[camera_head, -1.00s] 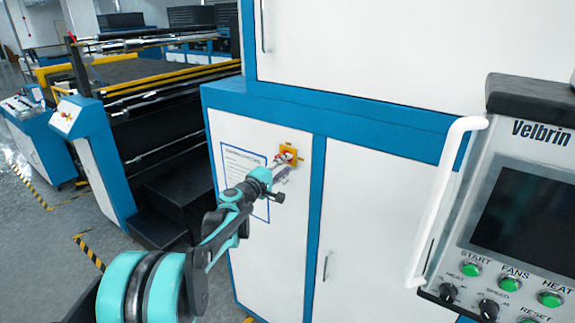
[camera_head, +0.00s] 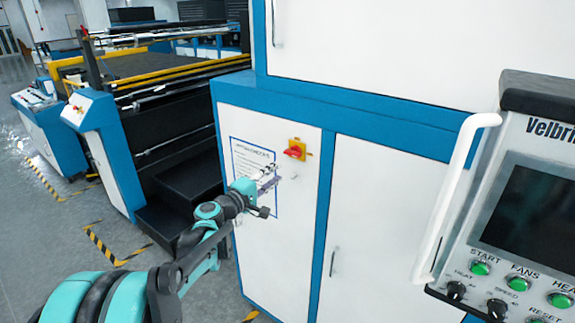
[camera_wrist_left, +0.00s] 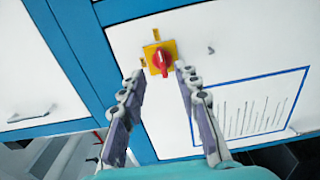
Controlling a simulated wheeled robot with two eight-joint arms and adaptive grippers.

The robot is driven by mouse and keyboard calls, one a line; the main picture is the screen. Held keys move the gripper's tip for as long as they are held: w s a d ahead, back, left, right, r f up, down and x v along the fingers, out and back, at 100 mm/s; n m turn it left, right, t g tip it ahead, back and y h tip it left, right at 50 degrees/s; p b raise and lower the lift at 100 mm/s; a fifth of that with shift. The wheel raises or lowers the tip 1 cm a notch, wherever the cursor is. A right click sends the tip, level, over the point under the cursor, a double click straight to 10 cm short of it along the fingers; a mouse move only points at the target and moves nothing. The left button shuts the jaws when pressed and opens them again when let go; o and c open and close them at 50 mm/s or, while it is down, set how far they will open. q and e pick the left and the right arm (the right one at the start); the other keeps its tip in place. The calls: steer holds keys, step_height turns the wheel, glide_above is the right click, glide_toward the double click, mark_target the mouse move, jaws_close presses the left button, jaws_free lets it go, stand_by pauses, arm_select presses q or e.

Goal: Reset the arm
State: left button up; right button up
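My left gripper (camera_head: 270,173) is in front of the white cabinet door, a little below and left of a red rotary switch (camera_head: 294,151) on a yellow plate. In the left wrist view its two fingers (camera_wrist_left: 160,78) are spread apart with nothing between them. The red switch (camera_wrist_left: 162,61) shows just beyond the fingertips there, and the gripper is apart from it. My teal and black left arm (camera_head: 190,262) reaches in from the lower left. My right gripper is out of view.
A white sheet with a blue border (camera_head: 240,150) is on the cabinet door behind the gripper. A control panel (camera_head: 525,220) with green buttons and a white handle (camera_head: 455,195) stands at right. A large roller machine (camera_head: 150,85) is at left, with open floor before it.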

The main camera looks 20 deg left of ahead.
arm_select(q)
steer(key=s+d+f+m+g+b, duration=0.6)
steer(key=s+d+f+m+b, duration=0.15)
steer(key=s+d+f, duration=0.65)
steer(key=s+a+f+m+g+y+b, duration=0.2)
steer(key=s+a+f+m+y+b, duration=0.1)
steer(key=s+f, duration=0.5)
steer(key=s+a+f+m+g+y+b, duration=0.2)
steer(key=s+a+f+m+y+b, duration=0.1)
steer(key=s+f, duration=0.6)
steer(key=s+b, duration=0.1)
steer(key=s, duration=0.3)
steer(key=shift+s+a+f, duration=0.2)
steer(key=shift+f, duration=0.05)
